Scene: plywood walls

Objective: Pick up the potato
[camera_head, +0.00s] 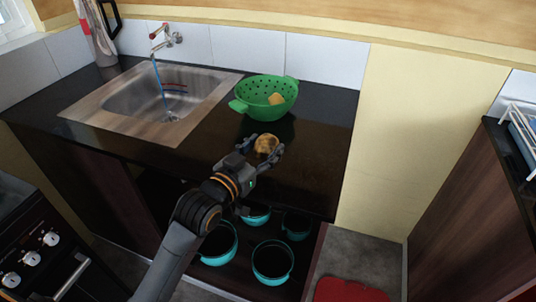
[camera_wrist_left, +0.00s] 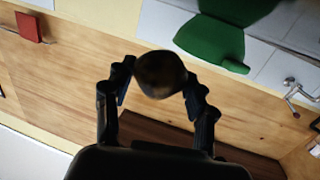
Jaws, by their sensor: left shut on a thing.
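A brown, round potato (camera_head: 266,144) is between the fingers of my left gripper (camera_head: 263,152), over the front part of the dark counter in the head view. In the left wrist view the potato (camera_wrist_left: 160,75) sits between the two fingertips of my left gripper (camera_wrist_left: 158,88). The gripper is shut on it. The potato appears raised off the counter. A green colander (camera_head: 267,97) with handles stands behind it on the counter, with a tan piece (camera_head: 276,99) inside. My right gripper is not in view.
A metal sink (camera_head: 150,103) with running water is at the left of the counter (camera_head: 318,140). Several teal pots (camera_head: 272,262) are in the open space below. A stove (camera_head: 40,250) is at lower left and a red object (camera_head: 348,290) lies on the floor.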

